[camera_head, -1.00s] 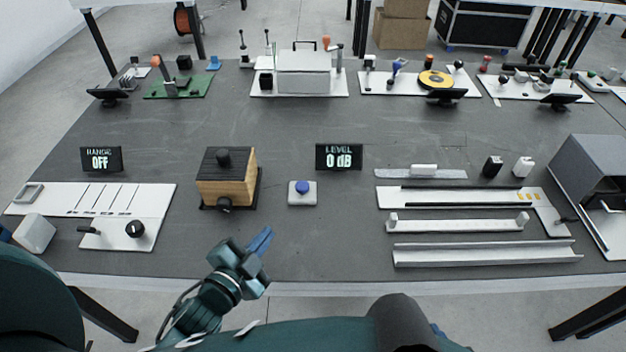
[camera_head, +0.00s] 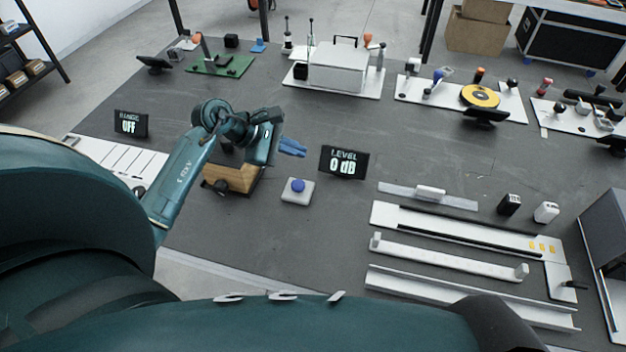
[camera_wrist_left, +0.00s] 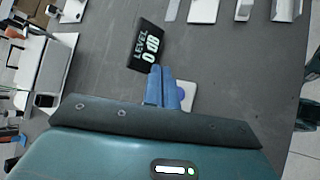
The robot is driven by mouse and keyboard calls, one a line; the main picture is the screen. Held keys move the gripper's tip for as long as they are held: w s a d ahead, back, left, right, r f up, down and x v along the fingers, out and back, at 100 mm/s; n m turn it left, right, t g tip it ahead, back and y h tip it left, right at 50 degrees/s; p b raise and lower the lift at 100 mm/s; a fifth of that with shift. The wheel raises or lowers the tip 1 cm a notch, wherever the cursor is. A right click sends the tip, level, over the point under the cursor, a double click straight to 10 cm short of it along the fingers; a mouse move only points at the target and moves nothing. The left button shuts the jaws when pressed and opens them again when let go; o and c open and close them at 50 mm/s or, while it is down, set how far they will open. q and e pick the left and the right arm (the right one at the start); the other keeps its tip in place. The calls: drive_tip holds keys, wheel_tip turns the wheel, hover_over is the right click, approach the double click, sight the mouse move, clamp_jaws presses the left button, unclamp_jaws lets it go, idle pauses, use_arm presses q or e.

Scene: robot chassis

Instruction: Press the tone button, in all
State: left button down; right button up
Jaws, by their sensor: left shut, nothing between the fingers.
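The tone button is a blue dome (camera_head: 298,185) on a small pale square base (camera_head: 290,196), on the grey table in the head view. A black display reading "LEVEL 0 dB" (camera_head: 343,162) stands behind it to the right. My left gripper (camera_head: 300,148) has blue fingers, shut and empty, above and behind the button in the picture. In the left wrist view the shut fingers (camera_wrist_left: 162,75) partly cover the base, and the blue button (camera_wrist_left: 181,92) shows just right of them. The display (camera_wrist_left: 147,45) shows beyond the fingertips. My right gripper is not in view.
A wooden box (camera_head: 232,178) stands left of the button, partly hidden by my left arm. A "RANGE OFF" display (camera_head: 131,124) is further left. White rails (camera_head: 450,255) lie at the right. The table in front of the button is clear.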

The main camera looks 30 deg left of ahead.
sight(293, 185)
use_arm(q)
drive_tip(key=shift+w+a+m+y, duration=0.1)
drive_tip(key=shift+a+m+y, duration=0.2)
drive_tip(key=shift+a, duration=0.4)
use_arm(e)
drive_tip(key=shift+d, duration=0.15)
use_arm(q)
drive_tip(key=shift+f, duration=0.1)
